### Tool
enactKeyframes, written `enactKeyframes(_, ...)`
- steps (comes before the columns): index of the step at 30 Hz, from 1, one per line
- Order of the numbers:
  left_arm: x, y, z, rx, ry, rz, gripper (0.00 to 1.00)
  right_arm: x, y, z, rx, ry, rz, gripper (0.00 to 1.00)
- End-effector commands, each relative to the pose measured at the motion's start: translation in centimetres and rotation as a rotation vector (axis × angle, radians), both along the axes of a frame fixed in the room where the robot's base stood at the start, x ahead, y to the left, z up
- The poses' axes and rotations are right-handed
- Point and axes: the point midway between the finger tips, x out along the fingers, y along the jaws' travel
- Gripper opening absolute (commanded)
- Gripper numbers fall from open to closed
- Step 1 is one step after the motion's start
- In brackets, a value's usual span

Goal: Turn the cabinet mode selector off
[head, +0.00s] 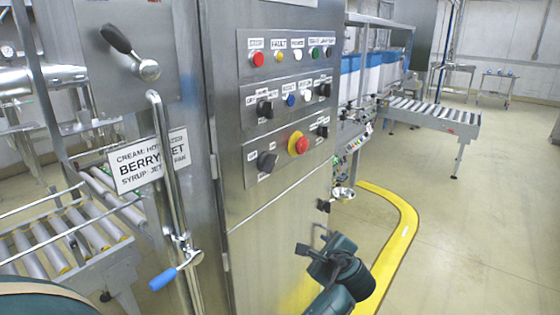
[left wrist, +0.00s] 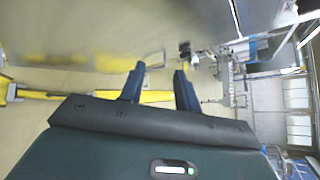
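The steel cabinet (head: 280,220) carries a control panel (head: 248,128) in the head view. Several black rotary selectors sit on it: one at the middle row's left (head: 264,108), one at its right (head: 324,90), one at the lower left (head: 267,161) and one at the lower right (head: 322,131). The small labels are too blurred to tell surely which is the mode selector or where it points. My left gripper (head: 317,243) is below the panel near the cabinet's right edge. In the left wrist view its two fingers (left wrist: 160,88) are apart with nothing between them. My right gripper is not in view.
A red mushroom button (head: 298,143) on a yellow base sits between the lower selectors. A blue-ended lever (head: 163,279) and a pipe (head: 168,170) stand left of the panel. A black latch (head: 323,205) juts from the cabinet edge. Open floor (head: 480,220) lies to the right.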

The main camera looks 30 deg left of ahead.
Motion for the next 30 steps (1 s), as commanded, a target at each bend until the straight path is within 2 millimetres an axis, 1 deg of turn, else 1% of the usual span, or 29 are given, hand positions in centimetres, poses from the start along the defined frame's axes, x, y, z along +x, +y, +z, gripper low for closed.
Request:
enactKeyframes(1, 1.6, 0.2, 3.7, 0.117, 0.031, 0.025, 0.33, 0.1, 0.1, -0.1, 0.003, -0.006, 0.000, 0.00)
enactKeyframes(2, 2.2, 0.5, 5.8, 0.192, 0.061, 0.046, 0.33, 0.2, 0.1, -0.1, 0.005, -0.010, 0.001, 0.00)
enactKeyframes(3, 2.7, 0.7, 8.8, 0.285, 0.105, 0.081, 0.33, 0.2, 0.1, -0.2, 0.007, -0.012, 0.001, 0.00)
enactKeyframes(5, 3.1, 0.9, 13.4, 0.410, 0.172, 0.142, 0.33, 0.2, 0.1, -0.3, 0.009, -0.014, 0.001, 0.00)
enactKeyframes(6, 3.0, 1.0, 16.5, 0.484, 0.219, 0.188, 0.33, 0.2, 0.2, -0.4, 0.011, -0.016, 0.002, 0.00)
enactKeyframes(8, 2.4, 0.9, 20.8, 0.572, 0.289, 0.260, 0.33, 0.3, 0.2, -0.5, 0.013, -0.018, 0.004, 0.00)
enactKeyframes(9, 1.9, 0.7, 23.5, 0.618, 0.333, 0.306, 0.33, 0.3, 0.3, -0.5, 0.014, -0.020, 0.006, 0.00)
enactKeyframes(12, 0.2, 0.1, 28.8, 0.690, 0.428, 0.410, 0.33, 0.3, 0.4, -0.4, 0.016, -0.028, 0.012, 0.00)
enactKeyframes(13, -0.3, -0.1, 30.0, 0.703, 0.450, 0.435, 0.33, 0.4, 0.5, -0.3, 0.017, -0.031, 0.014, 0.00)
enactKeyframes(15, -1.3, -0.5, 32.1, 0.722, 0.492, 0.480, 0.33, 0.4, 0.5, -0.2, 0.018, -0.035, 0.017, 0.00)
enactKeyframes(18, -2.1, -0.7, 33.7, 0.733, 0.527, 0.516, 0.33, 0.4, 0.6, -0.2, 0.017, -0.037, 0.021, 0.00)
enactKeyframes(20, -2.2, -0.5, 34.0, 0.734, 0.535, 0.525, 0.33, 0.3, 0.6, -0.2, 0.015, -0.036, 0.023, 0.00)
enactKeyframes(22, -2.2, 0.1, 34.1, 0.734, 0.538, 0.526, 0.33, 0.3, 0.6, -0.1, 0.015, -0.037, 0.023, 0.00)
enactKeyframes(26, -2.1, 2.2, 34.1, 0.734, 0.538, 0.527, 0.33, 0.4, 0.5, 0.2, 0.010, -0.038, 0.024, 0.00)
enactKeyframes(30, -1.9, 5.3, 34.1, 0.734, 0.538, 0.527, 0.33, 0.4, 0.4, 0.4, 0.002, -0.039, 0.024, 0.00)
